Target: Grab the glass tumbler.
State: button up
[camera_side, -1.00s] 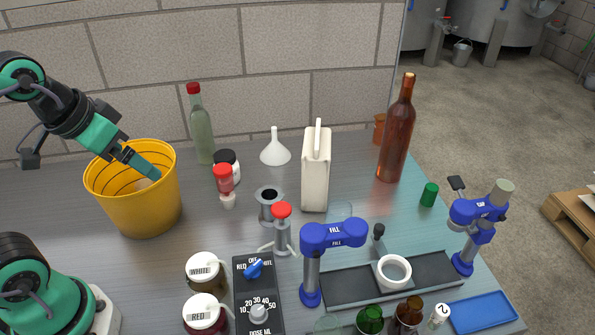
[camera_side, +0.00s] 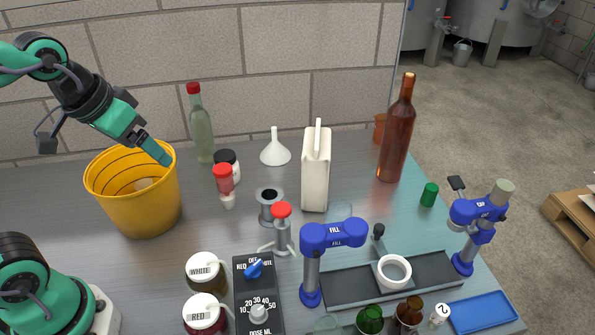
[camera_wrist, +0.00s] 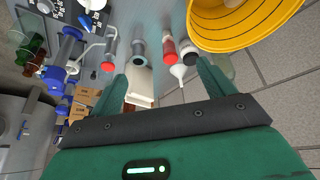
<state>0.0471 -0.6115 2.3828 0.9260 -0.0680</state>
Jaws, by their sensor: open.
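My gripper (camera_side: 163,155) is above the right rim of the yellow bucket in the side view, well away from any clear glass. Its two green fingers stand apart with nothing between them in the wrist view (camera_wrist: 162,72). Another clear glass rim (camera_side: 326,323) shows at the bottom edge, left of a green glass vessel (camera_side: 369,319), and is cut off by the frame.
The yellow bucket (camera_side: 133,200) is below my gripper. A green bottle (camera_side: 201,130), white jug (camera_side: 316,170), funnel (camera_side: 275,150) and tall brown bottle (camera_side: 396,135) stand along the back. A dosing panel (camera_side: 240,290) and the FILL station (camera_side: 311,280) are nearer the front.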

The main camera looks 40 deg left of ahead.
jog(key=w+d+r+g, duration=0.1)
jog(key=w+d, duration=0.4)
jog(key=w, duration=0.4)
jog(key=n+g, duration=0.2)
jog(key=g, duration=0.2)
send_over(339, 213)
jog(key=s+d, duration=0.1)
jog(key=s, duration=0.1)
notch_tip(339, 213, down, 15)
jog(key=shift+s, duration=0.15)
jog(key=shift+f, duration=0.15)
jog(key=shift+s+f, duration=0.15)
jog(key=shift+f, duration=3.65)
jog(key=c, duration=1.1)
